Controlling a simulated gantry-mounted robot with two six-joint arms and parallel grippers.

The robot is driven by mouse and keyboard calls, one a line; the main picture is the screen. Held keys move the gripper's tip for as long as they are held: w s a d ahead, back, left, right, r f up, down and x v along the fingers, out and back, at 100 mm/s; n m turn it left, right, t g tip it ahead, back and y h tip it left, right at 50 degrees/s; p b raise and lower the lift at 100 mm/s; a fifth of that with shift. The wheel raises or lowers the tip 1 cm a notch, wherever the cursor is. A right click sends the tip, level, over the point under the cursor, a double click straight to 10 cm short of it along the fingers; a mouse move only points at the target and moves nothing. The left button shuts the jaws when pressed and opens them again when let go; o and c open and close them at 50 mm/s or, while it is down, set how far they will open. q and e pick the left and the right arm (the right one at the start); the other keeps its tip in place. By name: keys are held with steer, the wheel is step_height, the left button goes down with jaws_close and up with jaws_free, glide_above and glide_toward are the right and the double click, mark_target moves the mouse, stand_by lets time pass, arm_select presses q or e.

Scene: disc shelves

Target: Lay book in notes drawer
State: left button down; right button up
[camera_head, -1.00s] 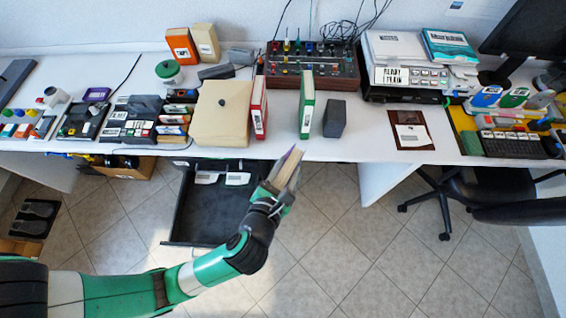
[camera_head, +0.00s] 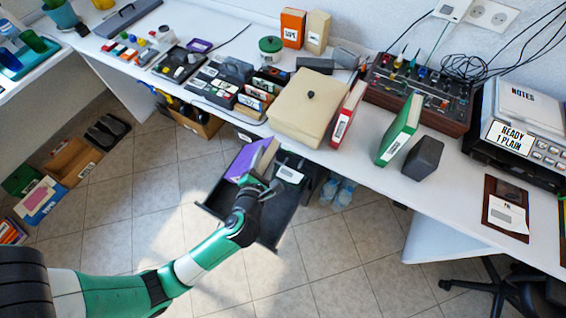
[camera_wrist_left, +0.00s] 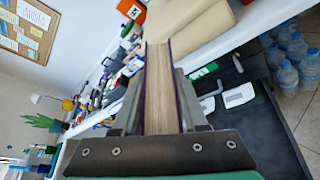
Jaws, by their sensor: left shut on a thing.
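A book with a purple cover (camera_head: 242,163) is held in my left gripper (camera_head: 256,184), which is shut on it. In the left wrist view the book's pale page edges (camera_wrist_left: 160,88) stand between the two fingers. The black drawer (camera_head: 282,212) is pulled out under the desk. In the head view the book and gripper appear over its left and middle part, hiding some of the inside. The book's height above the drawer floor is hard to tell. The drawer also shows beside the book in the left wrist view (camera_wrist_left: 268,128). My right gripper is not in view.
A white-labelled item (camera_head: 289,174) shows at the drawer's back. Above on the desk (camera_head: 345,172) stand a beige box (camera_head: 307,108), a red binder (camera_head: 348,114) and a green binder (camera_head: 400,129). Water bottles (camera_head: 345,192) stand on the floor right of the drawer.

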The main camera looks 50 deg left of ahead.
arm_select(q)
steer(key=s+a+f+b, duration=0.1)
steer(key=s+f+b, duration=0.1)
steer(key=f+b, duration=0.4)
steer(key=s+a+f+m+b, duration=0.1)
steer(key=f+b, duration=0.5)
steer(key=f, duration=1)
steer(key=s+a+f+b, duration=0.3)
steer(key=f+b, duration=0.3)
steer(key=f, duration=0.6)
steer(key=shift+s+a+m, duration=0.25)
steer(key=shift+s+m, duration=0.15)
steer(key=shift+s, duration=0.5)
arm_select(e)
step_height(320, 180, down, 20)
arm_select(q)
steer(key=shift+f, duration=0.1)
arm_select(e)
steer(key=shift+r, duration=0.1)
arm_select(q)
steer(key=shift+c, duration=2)
jaws_free()
steer(key=shift+o, duration=0.2)
steer(key=shift+s+f, duration=0.1)
